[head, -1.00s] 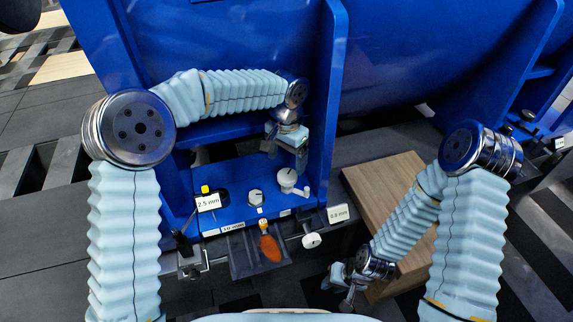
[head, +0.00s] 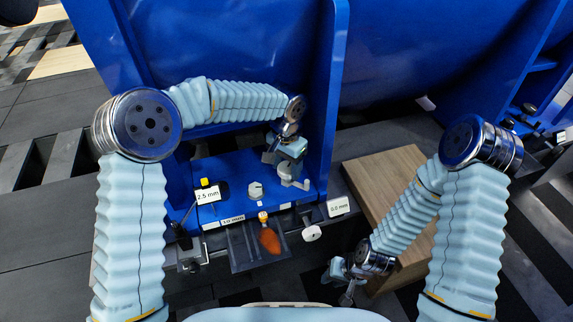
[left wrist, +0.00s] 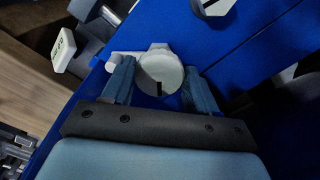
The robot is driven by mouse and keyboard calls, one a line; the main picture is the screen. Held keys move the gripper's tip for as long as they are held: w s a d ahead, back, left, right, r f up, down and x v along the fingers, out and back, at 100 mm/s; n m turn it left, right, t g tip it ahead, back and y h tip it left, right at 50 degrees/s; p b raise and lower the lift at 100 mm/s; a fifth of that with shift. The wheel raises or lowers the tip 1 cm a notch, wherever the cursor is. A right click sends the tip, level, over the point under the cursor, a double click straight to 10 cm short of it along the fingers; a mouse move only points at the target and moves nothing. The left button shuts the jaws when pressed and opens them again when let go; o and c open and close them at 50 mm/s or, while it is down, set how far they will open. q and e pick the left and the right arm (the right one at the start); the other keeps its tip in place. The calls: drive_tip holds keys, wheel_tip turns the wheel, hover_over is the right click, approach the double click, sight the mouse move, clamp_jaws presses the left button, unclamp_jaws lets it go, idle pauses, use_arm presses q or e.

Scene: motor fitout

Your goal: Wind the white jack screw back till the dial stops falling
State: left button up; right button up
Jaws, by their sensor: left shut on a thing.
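A white round screw head with a side arm (head: 291,181) stands upright on the blue motor foot; I take it as the jack screw. My left gripper (head: 285,160) comes down over it from above. In the left wrist view the gripper's fingers (left wrist: 155,82) are on both sides of the white head (left wrist: 159,70), which has a black mark. A tag at right (head: 339,207) appears to read 0.0 mm, and a tag at left (head: 207,195) reads 2.5 mm. My right gripper (head: 343,280) hangs low, away from the foot; its jaws are too small to judge.
Another white knob (head: 255,189) stands on the foot to the left. A white round knob (head: 312,233) sits at the front edge. An orange-handled tool (head: 269,239) lies in a dark tray (head: 241,252). A blue upright rib (head: 331,100) stands close right of my left gripper. A wooden board (head: 385,175) lies right.

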use_arm(q)
drive_tip(key=shift+c, duration=0.5)
drive_tip(key=shift+n, duration=0.4)
drive_tip(key=shift+n, duration=1)
drive_tip(key=n, duration=0.4)
drive_tip(key=shift+d+n+b, duration=0.15)
drive_tip(key=shift+n+b, duration=0.15)
drive_tip(key=n, duration=0.4)
drive_tip(key=shift+r, duration=0.1)
drive_tip(key=shift+d+n+p, duration=0.1)
drive_tip(key=shift+n+p, duration=0.45)
drive_tip(key=shift+n, duration=1.65)
drive_tip(key=shift+w, duration=0.1)
